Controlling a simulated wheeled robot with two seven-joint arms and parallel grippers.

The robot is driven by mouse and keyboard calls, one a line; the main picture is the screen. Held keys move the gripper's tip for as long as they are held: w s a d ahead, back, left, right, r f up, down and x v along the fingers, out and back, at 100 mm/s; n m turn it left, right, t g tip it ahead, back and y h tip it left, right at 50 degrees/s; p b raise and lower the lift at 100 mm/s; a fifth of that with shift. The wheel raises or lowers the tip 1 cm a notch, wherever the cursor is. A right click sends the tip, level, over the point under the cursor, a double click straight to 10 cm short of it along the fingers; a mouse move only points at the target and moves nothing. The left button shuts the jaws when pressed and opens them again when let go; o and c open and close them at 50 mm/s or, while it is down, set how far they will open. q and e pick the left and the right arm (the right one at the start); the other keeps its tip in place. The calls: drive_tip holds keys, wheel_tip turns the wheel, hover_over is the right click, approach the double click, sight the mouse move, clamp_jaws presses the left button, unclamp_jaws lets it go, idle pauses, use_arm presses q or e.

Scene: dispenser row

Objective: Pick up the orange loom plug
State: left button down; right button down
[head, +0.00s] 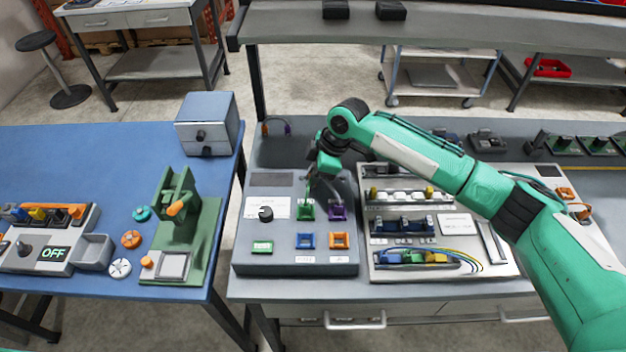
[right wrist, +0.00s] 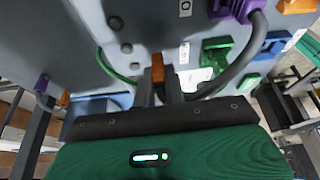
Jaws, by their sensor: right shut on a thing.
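My right gripper (head: 316,182) is low over the grey socket panel (head: 250,258) in the head view. In the right wrist view its two fingers (right wrist: 158,84) are shut on a small orange plug (right wrist: 157,66), which I take to be the orange loom plug. The arm hides this plug in the head view. A purple plug with a dark cable (right wrist: 238,8) is seated in the panel; its cable runs close beside the fingers. An orange socket (head: 340,240) shows at the panel's front right. My left gripper is not in view.
Green (head: 306,212) and blue (head: 305,240) sockets lie beside the orange one. A tray of connectors (head: 455,262) stands right of the panel. Orange (head: 265,129) and purple (head: 287,130) ends show at the back. A blue table (head: 80,160) is at left, across a gap.

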wheel_tip(320, 180, up, 18)
drive_tip(key=b, duration=0.4)
drive_tip(key=shift+r, duration=0.2)
